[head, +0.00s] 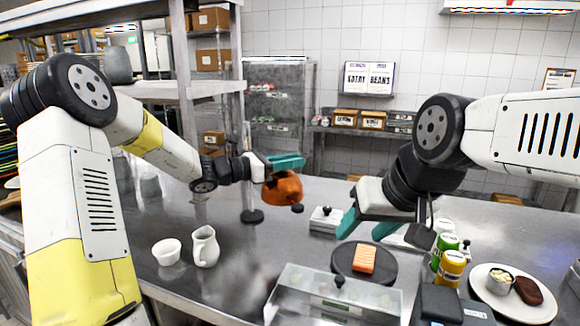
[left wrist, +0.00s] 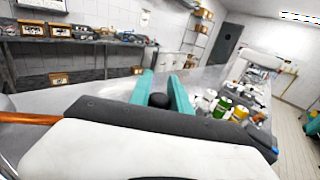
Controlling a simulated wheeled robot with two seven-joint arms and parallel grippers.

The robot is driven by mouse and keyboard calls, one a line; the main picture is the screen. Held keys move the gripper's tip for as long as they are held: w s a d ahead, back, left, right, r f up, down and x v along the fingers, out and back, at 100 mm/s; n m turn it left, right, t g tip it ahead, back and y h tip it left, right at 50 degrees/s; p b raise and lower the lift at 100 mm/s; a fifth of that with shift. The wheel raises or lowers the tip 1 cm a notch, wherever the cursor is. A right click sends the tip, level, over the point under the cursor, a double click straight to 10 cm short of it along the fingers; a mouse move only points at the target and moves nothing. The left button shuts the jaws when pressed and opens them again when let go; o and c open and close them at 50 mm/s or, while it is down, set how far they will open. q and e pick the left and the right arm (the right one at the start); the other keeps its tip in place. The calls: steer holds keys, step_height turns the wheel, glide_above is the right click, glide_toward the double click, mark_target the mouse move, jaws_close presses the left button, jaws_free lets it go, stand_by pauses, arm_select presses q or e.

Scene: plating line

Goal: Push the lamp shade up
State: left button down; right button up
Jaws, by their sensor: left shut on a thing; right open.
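The orange-copper lamp shade (head: 283,188) hangs tilted above the steel counter at the centre left of the head view. A dark round knob (head: 297,208) shows at its lower edge, and a round black base (head: 252,215) stands below. My left gripper (head: 286,162) is at the top of the shade, its teal fingers closed on it. In the left wrist view a dark round knob (left wrist: 159,100) shows between the teal fingers, and an orange strip (left wrist: 28,118) shows at the left edge. My right gripper (head: 367,225) is open and empty above the counter, right of the shade.
A white bowl (head: 166,251) and white pitcher (head: 205,246) stand front left. A clear-lidded box (head: 290,300), a dark round plate (head: 343,268) with an orange piece, a green can (head: 445,247), a yellow can (head: 449,268) and a plate of food (head: 545,308) crowd the front right.

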arm_select(q)
steer(key=c, duration=1.3)
jaws_free()
steer(key=shift+r, duration=0.4)
steer(key=shift+o, duration=0.2)
steer(key=shift+f, duration=0.15)
steer(key=shift+a, duration=0.15)
steer(key=v, duration=0.7)
steer(key=shift+s+a, duration=0.15)
steer(key=shift+a, duration=0.1)
steer(key=shift+a, duration=0.1)
